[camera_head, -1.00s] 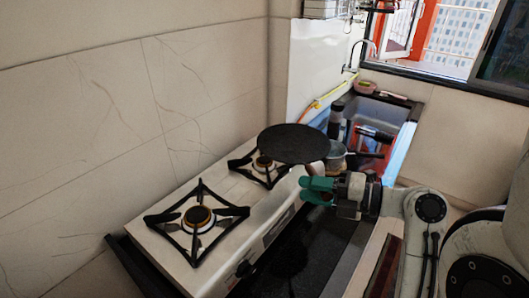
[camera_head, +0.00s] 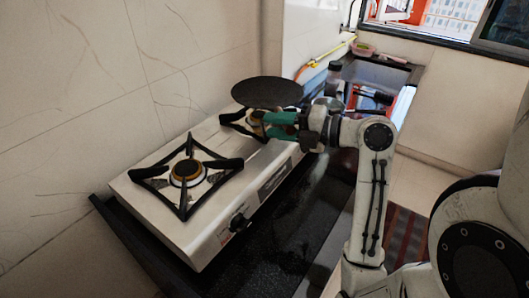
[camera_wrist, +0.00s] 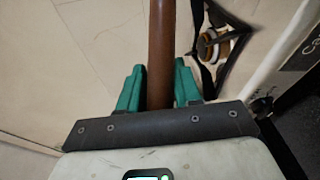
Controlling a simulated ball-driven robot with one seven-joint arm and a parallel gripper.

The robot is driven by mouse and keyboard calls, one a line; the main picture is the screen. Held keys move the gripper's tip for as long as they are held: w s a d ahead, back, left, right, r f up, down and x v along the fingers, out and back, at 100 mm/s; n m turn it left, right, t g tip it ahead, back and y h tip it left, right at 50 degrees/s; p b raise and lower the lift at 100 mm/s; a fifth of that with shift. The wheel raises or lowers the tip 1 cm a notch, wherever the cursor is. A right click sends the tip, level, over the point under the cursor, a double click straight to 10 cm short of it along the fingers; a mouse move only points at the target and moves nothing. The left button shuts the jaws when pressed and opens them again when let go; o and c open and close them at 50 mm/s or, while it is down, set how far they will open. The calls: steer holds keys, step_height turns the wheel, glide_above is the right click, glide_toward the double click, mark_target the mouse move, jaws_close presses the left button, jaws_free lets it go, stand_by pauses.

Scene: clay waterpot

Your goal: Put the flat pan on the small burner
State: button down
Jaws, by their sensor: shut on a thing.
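The flat pan (camera_head: 267,91) is a dark round disc, held up level near the far end of the stove in the head view. My gripper (camera_head: 270,125), with green fingers, is shut on its brown handle (camera_wrist: 162,40), which runs between the fingers in the wrist view. The far burner (camera_head: 247,121) is below the pan in the picture and partly hidden by the pan and gripper. A burner also shows in the wrist view (camera_wrist: 215,45), right of the handle. The near burner (camera_head: 187,172) is bare. I cannot tell clearly which burner is smaller.
The white stove (camera_head: 215,222) stands on a dark counter (camera_head: 265,255) against a tiled wall (camera_head: 190,60). A dark bottle (camera_head: 334,75) and a sink area lie beyond the pan.

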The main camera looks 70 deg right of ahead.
steer(key=shift+w+d+f+p, duration=0.4)
steer(key=shift+w+f, duration=0.3)
steer(key=shift+f, duration=0.7)
steer(key=shift+w+d+f+p, duration=0.4)
steer(key=shift+w+f, duration=0.3)
steer(key=shift+f, duration=0.7)
steer(key=shift+w+d+f+p, duration=0.35)
steer(key=shift+w+f, duration=0.35)
steer(key=shift+f, duration=0.7)
steer(key=c, duration=0.8)
jaws_free()
steer(key=shift+a+f, duration=0.1)
steer(key=shift+f, duration=0.05)
steer(key=s+b, duration=0.1)
steer(key=s, duration=0.3)
steer(key=s+r+b, duration=0.1)
steer(key=s, duration=0.3)
steer(key=s+b, duration=0.1)
steer(key=s, duration=0.3)
steer(key=shift+r, duration=0.4)
